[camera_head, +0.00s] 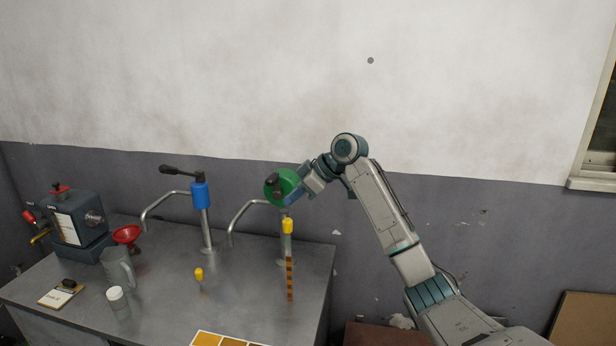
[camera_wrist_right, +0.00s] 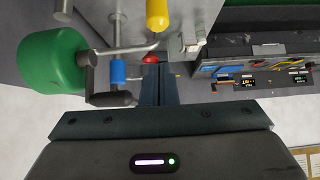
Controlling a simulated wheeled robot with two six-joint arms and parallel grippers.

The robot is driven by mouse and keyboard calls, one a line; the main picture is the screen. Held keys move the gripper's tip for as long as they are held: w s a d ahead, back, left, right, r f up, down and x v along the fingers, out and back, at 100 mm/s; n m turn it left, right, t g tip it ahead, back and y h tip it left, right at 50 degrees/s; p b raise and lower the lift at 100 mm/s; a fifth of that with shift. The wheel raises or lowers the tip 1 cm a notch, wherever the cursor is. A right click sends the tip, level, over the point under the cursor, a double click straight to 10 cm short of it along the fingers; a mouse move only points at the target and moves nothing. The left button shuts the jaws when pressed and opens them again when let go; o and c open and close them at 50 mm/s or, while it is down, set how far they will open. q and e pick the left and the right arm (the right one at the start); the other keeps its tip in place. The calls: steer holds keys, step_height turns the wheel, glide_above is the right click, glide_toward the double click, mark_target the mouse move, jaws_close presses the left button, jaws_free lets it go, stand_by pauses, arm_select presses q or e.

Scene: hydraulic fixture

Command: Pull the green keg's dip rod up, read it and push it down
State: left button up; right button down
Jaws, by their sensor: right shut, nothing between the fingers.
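The green-topped pump (camera_head: 283,182) stands at the right of the metal bench, with a bent spout and a dark handle. Beside it a dip rod with a yellow knob (camera_head: 288,226) stands upright and raised, its orange and dark bands (camera_head: 290,278) exposed. The yellow knob also shows at the top of the right wrist view (camera_wrist_right: 157,14), apart from my fingers, and the green top shows at left (camera_wrist_right: 50,62). My right gripper (camera_head: 288,197) is shut and empty, close beside the green top; its shut fingers show in the wrist view (camera_wrist_right: 158,82). My left gripper is out of view.
A blue-collared pump (camera_head: 200,196) stands left of the green one, with a second yellow knob (camera_head: 199,274) low at the bench top.

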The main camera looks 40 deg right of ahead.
step_height(320, 180, down, 4)
steer(key=shift+p, duration=0.65)
step_height(320, 180, down, 23)
steer(key=b, duration=1)
steer(key=shift+f+b, duration=0.45)
steer(key=shift+f, duration=0.1)
steer(key=shift+s, duration=0.15)
